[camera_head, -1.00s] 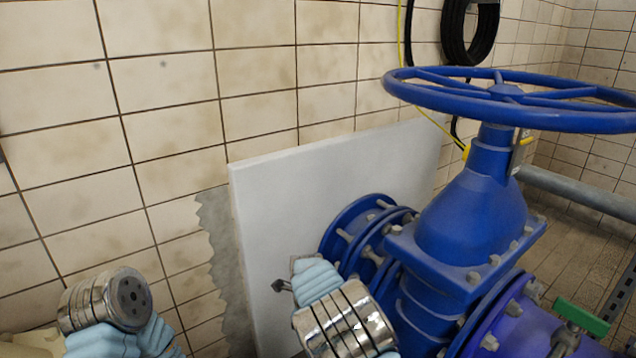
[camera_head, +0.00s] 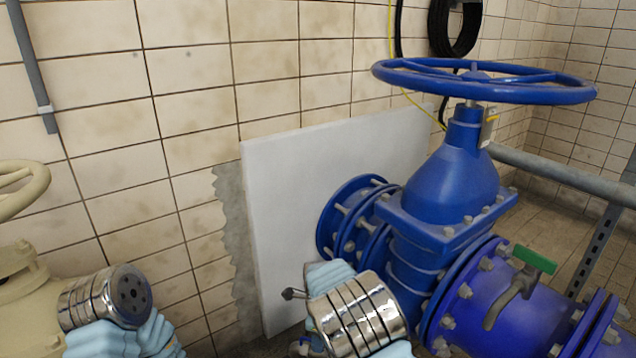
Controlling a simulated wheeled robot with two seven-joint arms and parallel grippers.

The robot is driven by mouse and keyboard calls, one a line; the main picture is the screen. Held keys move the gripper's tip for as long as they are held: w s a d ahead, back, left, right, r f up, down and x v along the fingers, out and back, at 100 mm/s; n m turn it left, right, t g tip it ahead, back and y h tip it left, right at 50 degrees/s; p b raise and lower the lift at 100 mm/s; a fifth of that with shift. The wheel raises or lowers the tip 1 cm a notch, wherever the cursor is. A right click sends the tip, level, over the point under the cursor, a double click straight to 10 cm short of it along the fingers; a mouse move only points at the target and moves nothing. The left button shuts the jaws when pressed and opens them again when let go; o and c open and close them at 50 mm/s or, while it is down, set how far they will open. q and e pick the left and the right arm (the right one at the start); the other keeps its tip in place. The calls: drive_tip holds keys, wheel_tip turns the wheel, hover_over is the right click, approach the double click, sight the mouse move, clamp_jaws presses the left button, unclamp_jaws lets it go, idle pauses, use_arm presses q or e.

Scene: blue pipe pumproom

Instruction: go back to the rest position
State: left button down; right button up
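My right arm (camera_head: 355,315) shows at the bottom middle as a chrome wrist with pale blue covers. My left arm (camera_head: 105,300) comes in at the bottom left, ending in a chrome cylinder with a dark round face; no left gripper fingers show. The blue valve (camera_head: 450,180) with its large handwheel (camera_head: 480,82) stands right of my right arm. Neither arm visibly holds anything.
A cream valve (camera_head: 20,270) with a handwheel is at the left edge, close to my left arm. A white panel (camera_head: 320,180) leans on the tiled wall. A green-handled lever (camera_head: 520,280) sits on the blue pipe. A grey rail (camera_head: 570,175) runs at the right.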

drive_tip(key=s+d+f+n+y, duration=0.1)
drive_tip(key=s+d+f+n, duration=0.8)
drive_tip(key=s+d+f, duration=0.4)
drive_tip(key=s+a+f+n+y+b, duration=0.1)
drive_tip(key=s+a+n+y, duration=0.1)
drive_tip(key=s+n, duration=0.8)
drive_tip(key=s+y, duration=0.1)
drive_tip(key=s, duration=0.1)
drive_tip(key=shift+s+t, duration=0.35)
drive_tip(key=shift+t, duration=0.05)
drive_tip(key=shift+d, duration=0.1)
